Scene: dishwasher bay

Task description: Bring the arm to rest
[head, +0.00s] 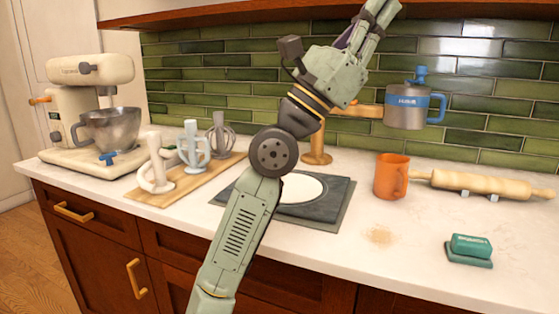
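My arm reaches up from the bottom centre and bends at a dark round joint above the counter. My gripper (375,22) points up and right in front of the green tile wall, close under the shelf. Its tips are at the top edge of the view, and whether the fingers are apart or together is unclear. I see nothing held in it, though the tips are not fully shown. The gripper is well above the counter, and a grey container with a blue band (407,114) shows below and right of it.
A stand mixer (92,70) is at left, beside a wooden board (150,199) with mixer attachments. A dark mat (320,212) with a white disc lies behind my arm. An orange mug (390,176), rolling pin (480,184) and green block (471,246) are at right. A shelf (230,13) runs overhead.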

